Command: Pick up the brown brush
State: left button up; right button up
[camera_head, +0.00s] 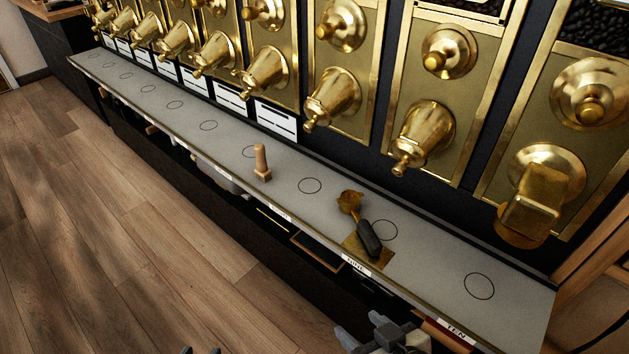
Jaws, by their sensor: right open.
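The brown brush (262,162) stands upright on the grey counter shelf, left of the shelf's middle. Its light wooden handle points up and its lower end rests near the front edge. My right gripper (372,330) is at the bottom edge, in front of and below the shelf, to the right of the brush and apart from it. It is open, with nothing seen between its fingers. Only small dark tips of my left gripper (201,350) show at the bottom edge, over the floor, and the rest is cut off.
Brass bin spouts (333,97) overhang the back of the shelf (440,262). Open wooden floor (110,240) lies at the left.

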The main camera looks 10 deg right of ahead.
aim_at(262, 172)
jog(key=z, duration=0.05)
jog(key=k, duration=0.45)
jog(key=u, duration=1)
jog(key=i, duration=1.1)
jog(key=z, duration=0.5)
jog(key=i, duration=1.1)
jog(key=z, duration=1.05)
